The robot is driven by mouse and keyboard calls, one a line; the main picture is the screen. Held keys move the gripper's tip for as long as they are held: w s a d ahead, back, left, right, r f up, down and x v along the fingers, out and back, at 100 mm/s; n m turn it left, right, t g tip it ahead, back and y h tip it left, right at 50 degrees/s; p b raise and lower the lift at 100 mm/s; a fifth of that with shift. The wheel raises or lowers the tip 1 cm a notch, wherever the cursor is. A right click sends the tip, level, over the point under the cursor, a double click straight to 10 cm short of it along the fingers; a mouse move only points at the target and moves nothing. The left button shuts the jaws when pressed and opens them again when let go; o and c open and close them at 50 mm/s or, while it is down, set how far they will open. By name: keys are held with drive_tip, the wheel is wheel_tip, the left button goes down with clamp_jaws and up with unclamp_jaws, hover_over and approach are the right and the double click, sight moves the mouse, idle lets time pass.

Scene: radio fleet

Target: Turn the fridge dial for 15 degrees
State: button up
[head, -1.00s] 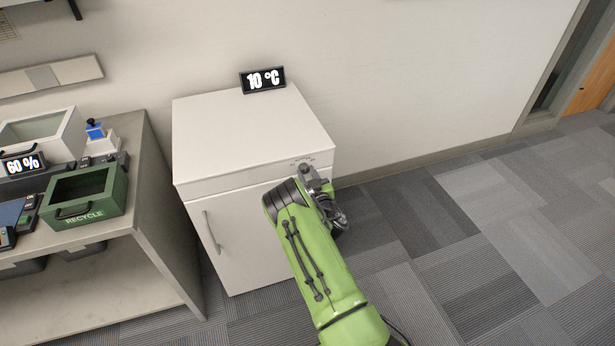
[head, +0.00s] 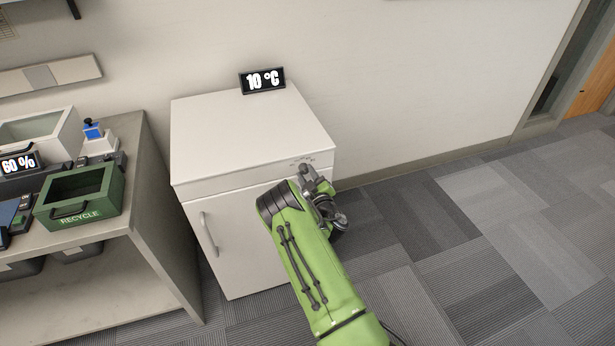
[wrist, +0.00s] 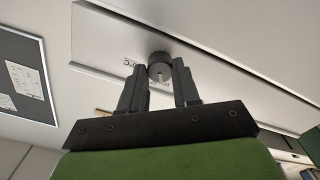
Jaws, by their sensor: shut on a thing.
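The white fridge (head: 228,240) stands against the wall, with a display (head: 262,80) on top reading 10 °C. The dark round fridge dial (wrist: 160,69) is on the front panel in the wrist view, with a light mark on its face. My gripper (wrist: 160,75) is at the dial, one finger on each side, shut on it. In the head view my green arm reaches to the upper right of the fridge front, and my own wrist hides the dial there.
A grey bench (head: 168,220) stands left of the fridge, holding a green recycle bin (head: 84,195), a white bin and a 60 % display (head: 20,164). The fridge door handle (head: 208,233) sticks out at the left. Carpet floor to the right is clear.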

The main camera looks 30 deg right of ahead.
drive_tip(key=o, duration=1.1)
drive_tip(key=shift+c, duration=0.2)
drive_tip(key=shift+s, duration=0.1)
drive_tip(key=s+a+b, duration=0.2)
drive_tip(key=s+b, duration=0.6)
drive_tip(key=s, duration=0.7)
drive_tip(key=shift+s+a, duration=0.2)
drive_tip(key=shift+a, duration=0.05)
